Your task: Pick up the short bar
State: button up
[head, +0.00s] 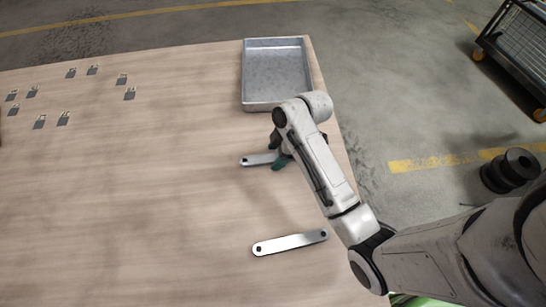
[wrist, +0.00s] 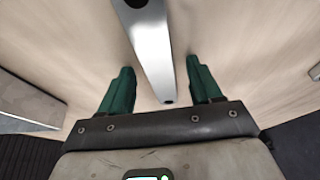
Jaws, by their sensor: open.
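A flat grey metal bar (head: 257,160) with a hole at its end lies on the table below the tray, its right part hidden behind my arm and gripper. It appears to be the short bar. My gripper (head: 281,156) is over its right part. In the wrist view the bar (wrist: 150,45) runs lengthwise between the two green fingers of my open gripper (wrist: 160,80), with a gap on each side. A second metal bar (head: 290,243), seen whole with a hole at each end, lies nearer the front of the table, apart from my gripper.
An empty grey metal tray (head: 247,78) stands at the table's far right corner. Several small dark pieces with metal tabs (head: 70,73) lie at the left of the wooden table (head: 150,200). The table's middle is clear. A black spool (head: 510,170) and a cart (head: 515,55) stand on the floor at right.

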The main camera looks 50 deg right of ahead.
grip_shut()
dwell(0.6)
